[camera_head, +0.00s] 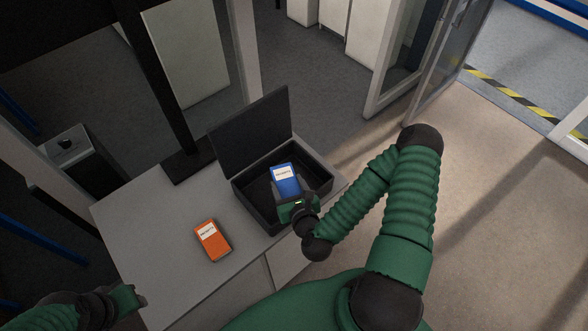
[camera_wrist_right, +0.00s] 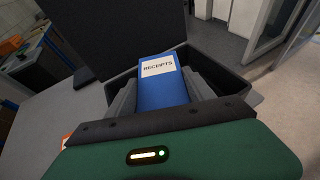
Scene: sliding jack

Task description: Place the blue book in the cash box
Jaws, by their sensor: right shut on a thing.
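The blue book (camera_head: 285,178) has a white label reading RECEIPTS in the right wrist view (camera_wrist_right: 160,82). My right gripper (camera_head: 287,190) is shut on it, with a finger on each side. The book is over or within the open black cash box (camera_head: 243,193); its exact height above the box floor cannot be told. The box lid (camera_head: 250,132) stands raised at the back; it also shows in the right wrist view (camera_wrist_right: 110,35). My left gripper (camera_head: 125,299) is at the lower left, away from the box, and its fingers are not clear.
An orange book (camera_head: 213,241) with a white label lies on the grey table (camera_head: 165,225), left of the box. A black stand (camera_head: 188,160) rises behind the box's left side. The table's right edge runs close to the box. The front left of the table is clear.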

